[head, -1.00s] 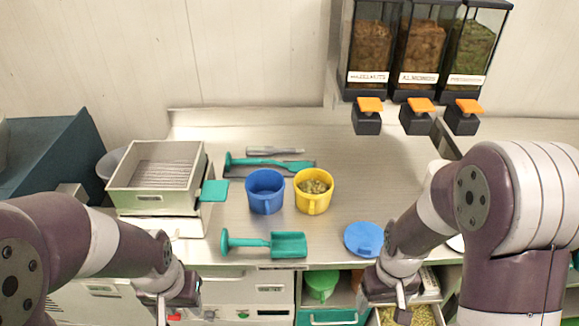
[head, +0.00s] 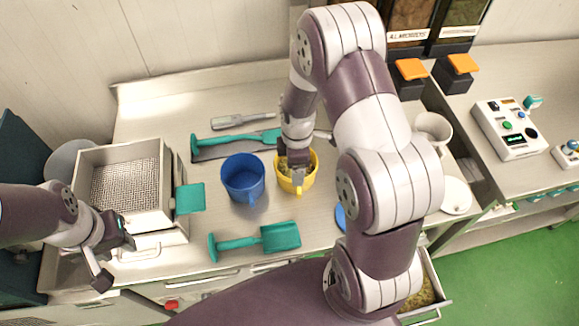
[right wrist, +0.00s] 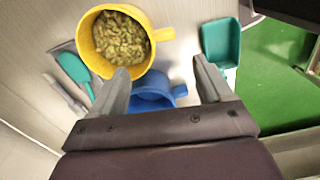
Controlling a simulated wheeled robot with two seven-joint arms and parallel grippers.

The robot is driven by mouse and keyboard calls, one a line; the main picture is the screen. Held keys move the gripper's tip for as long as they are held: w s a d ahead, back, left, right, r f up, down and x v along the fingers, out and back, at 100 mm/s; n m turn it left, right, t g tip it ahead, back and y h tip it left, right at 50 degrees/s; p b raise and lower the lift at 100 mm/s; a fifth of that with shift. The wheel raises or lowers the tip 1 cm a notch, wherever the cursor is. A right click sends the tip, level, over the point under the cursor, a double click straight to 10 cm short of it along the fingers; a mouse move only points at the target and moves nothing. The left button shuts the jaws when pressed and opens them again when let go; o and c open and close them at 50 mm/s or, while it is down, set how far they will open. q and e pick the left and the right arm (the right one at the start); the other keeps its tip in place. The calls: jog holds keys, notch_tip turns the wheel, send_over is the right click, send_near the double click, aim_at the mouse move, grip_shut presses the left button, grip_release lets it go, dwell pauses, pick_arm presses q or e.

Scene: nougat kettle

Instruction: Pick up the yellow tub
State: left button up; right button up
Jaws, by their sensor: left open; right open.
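The yellow tub (head: 283,180) stands upright on the steel counter, just right of the blue tub (head: 243,178). In the right wrist view the yellow tub (right wrist: 88,48) holds greenish nuts, and its handle points right. My right gripper (right wrist: 165,80) is open and empty, with the yellow tub beyond its left finger. In the head view my right gripper (head: 294,172) is over the yellow tub and hides part of it; I cannot tell whether they touch. My left gripper (head: 112,258) is open and empty, in front of the sieve box at the left.
A metal sieve box (head: 152,185) stands left. A teal scoop (head: 280,237) lies in front of the tubs, and another teal tool (head: 232,141) lies behind. Dispensers (head: 411,68) hang at the back right. A white mug (head: 433,128) and control box (head: 508,128) stand right.

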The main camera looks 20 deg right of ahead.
aim_at(299, 188)
jog(key=f, duration=0.1)
jog(key=s+f+p, duration=0.1)
jog(key=f, duration=0.1)
jog(key=shift+f, duration=0.25)
jog(key=f, duration=0.2)
jog(key=w+f+p, duration=0.1)
jog(key=f, duration=0.1)
jog(key=shift+w+d, duration=0.15)
jog(key=shift+w, duration=0.05)
jog(key=f+p, duration=0.1)
jog(key=f, duration=0.1)
jog(key=s+f+p, duration=0.1)
jog(key=f, duration=0.1)
jog(key=shift+s+d, duration=0.2)
jog(key=shift+f, duration=0.2)
jog(key=shift+w+f, duration=0.15)
jog(key=shift+w, duration=0.15)
jog(key=c, duration=1)
pick_arm(q)
notch_tip(299, 188, up, 4)
jog(key=shift+r, duration=0.1)
pick_arm(e)
jog(key=shift+s, duration=0.1)
jog(key=shift+c, duration=0.9)
